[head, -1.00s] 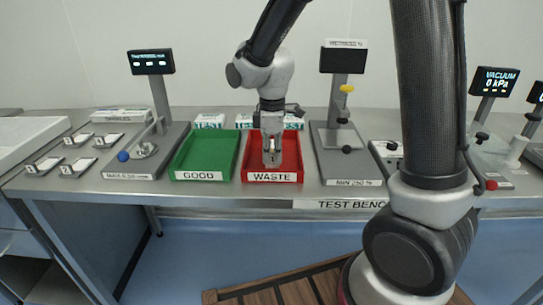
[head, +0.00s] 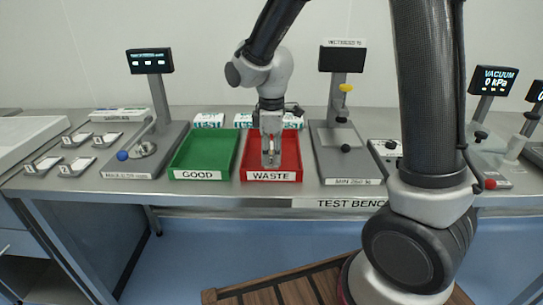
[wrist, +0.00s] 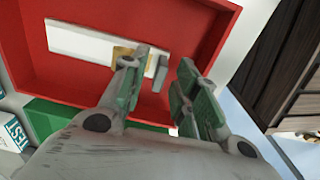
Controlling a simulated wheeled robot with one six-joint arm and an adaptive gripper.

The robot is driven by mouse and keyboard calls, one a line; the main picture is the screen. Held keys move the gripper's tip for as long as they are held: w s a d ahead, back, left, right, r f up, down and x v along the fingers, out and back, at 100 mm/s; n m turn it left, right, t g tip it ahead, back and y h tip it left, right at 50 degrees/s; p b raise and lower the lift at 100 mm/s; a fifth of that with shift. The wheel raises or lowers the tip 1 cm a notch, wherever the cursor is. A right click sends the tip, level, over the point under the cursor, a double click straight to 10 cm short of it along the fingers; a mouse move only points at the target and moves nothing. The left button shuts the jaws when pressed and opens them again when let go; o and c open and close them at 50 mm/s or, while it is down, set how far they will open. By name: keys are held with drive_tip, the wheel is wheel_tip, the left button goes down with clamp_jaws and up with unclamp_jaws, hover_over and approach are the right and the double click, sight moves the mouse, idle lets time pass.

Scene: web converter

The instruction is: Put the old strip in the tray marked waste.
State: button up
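The red tray marked WASTE (head: 271,176) stands on the bench's front part, right of the green tray. My gripper (head: 271,160) points down into it. In the wrist view my gripper (wrist: 166,64) has its two fingers apart, with a clear gap between them. A white strip (wrist: 80,41) with a tan patch near one end lies inside the red tray (wrist: 215,25) in that view. The left finger overlaps the strip's patched end in the picture; I cannot tell whether they touch. In the head view the strip cannot be made out behind the gripper.
The green GOOD tray (head: 205,155) is close on the left. A grey stand with a display (head: 342,60) is close on the right. Small TEST boxes (head: 209,121) stand behind the trays. Several small metal holders (head: 77,166) lie at the left.

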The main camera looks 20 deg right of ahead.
wheel_tip(320, 180, up, 11)
drive_tip(key=s+d+r+m+t, duration=0.2)
drive_tip(key=s+d+m, duration=0.5)
drive_tip(key=s, duration=0.3)
drive_tip(key=s+d+r+m+t, duration=0.2)
drive_tip(key=s+d+r+m, duration=0.1)
drive_tip(key=s+d+m, duration=0.4)
drive_tip(key=s+d, duration=0.3)
drive_tip(key=shift+a, duration=0.1)
